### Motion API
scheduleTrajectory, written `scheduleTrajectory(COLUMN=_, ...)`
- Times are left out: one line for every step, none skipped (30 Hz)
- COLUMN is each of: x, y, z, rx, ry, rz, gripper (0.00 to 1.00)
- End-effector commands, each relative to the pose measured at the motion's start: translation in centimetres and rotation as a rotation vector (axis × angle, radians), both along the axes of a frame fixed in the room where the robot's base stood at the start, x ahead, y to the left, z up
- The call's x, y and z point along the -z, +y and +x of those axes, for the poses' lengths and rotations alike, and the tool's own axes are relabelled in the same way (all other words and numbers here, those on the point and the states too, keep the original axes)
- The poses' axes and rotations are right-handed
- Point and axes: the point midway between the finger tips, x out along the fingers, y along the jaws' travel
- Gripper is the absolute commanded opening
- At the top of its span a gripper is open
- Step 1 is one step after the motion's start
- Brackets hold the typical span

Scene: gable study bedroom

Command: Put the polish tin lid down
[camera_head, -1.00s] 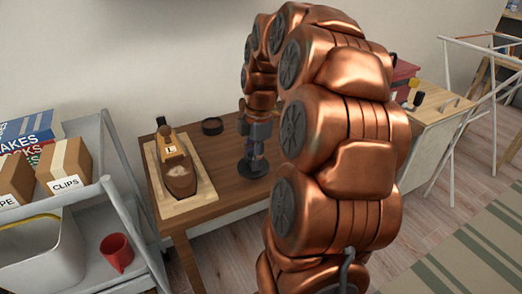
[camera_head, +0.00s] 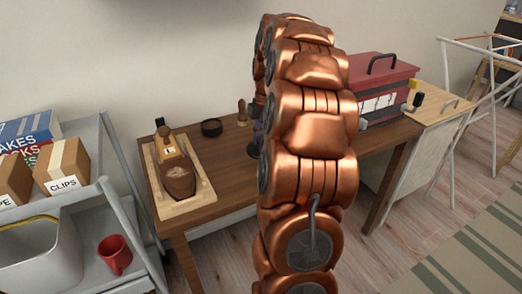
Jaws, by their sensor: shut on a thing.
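My gripper (camera_head: 256,138) is over the wooden table, mostly hidden behind my copper arm. It is shut on the polish tin lid (camera_head: 252,151), of which only a dark sliver shows at the arm's left edge. Whether the lid touches the tabletop cannot be told. A dark round open tin (camera_head: 211,127) stands on the table (camera_head: 225,160) to the left of my gripper, apart from it.
A wooden tray (camera_head: 208,197) with a brown shoe (camera_head: 179,179) lies at the table's left. A wooden-handled brush (camera_head: 242,112) stands near the back. A red box (camera_head: 378,82) is at right. A cart with a red mug (camera_head: 115,254) stands left.

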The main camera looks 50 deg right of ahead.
Motion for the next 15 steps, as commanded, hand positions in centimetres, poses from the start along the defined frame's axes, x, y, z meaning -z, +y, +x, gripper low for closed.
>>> scheduleTrajectory(x=0.6, y=0.0, z=-0.1, rx=0.001, ry=0.002, rz=0.001, gripper=0.0)
scheduleTrajectory(x=0.9, y=0.0, z=-0.1, rx=0.001, ry=0.001, rz=0.0, gripper=0.0)
scheduleTrajectory(x=1.4, y=0.0, z=-0.1, rx=0.002, ry=0.0, rz=0.0, gripper=0.0)
scheduleTrajectory(x=1.7, y=0.0, z=0.0, rx=0.003, ry=-0.001, rz=0.0, gripper=0.0)
scheduleTrajectory(x=2.0, y=0.0, z=-0.1, rx=0.003, ry=0.0, rz=0.001, gripper=0.0)
scheduleTrajectory(x=2.6, y=0.0, z=-0.1, rx=0.003, ry=0.001, rz=0.001, gripper=0.0)
scheduleTrajectory(x=2.9, y=0.0, z=-0.1, rx=0.002, ry=0.003, rz=0.001, gripper=0.0)
scheduleTrajectory(x=3.2, y=0.1, z=-0.1, rx=0.002, ry=0.004, rz=0.001, gripper=0.0)
scheduleTrajectory(x=3.4, y=0.1, z=-0.1, rx=0.002, ry=0.004, rz=0.001, gripper=0.0)
scheduleTrajectory(x=3.5, y=0.1, z=-0.1, rx=0.001, ry=0.003, rz=0.001, gripper=0.0)
scheduleTrajectory(x=3.6, y=0.1, z=-0.1, rx=0.001, ry=0.002, rz=0.001, gripper=0.0)
scheduleTrajectory(x=3.5, y=0.1, z=0.0, rx=0.001, ry=0.002, rz=0.001, gripper=0.0)
scheduleTrajectory(x=3.5, y=0.1, z=0.0, rx=0.001, ry=0.001, rz=0.0, gripper=0.0)
scheduleTrajectory(x=3.5, y=0.1, z=0.0, rx=0.001, ry=0.001, rz=0.0, gripper=0.0)
scheduleTrajectory(x=3.5, y=0.1, z=0.0, rx=0.001, ry=0.001, rz=0.0, gripper=0.0)
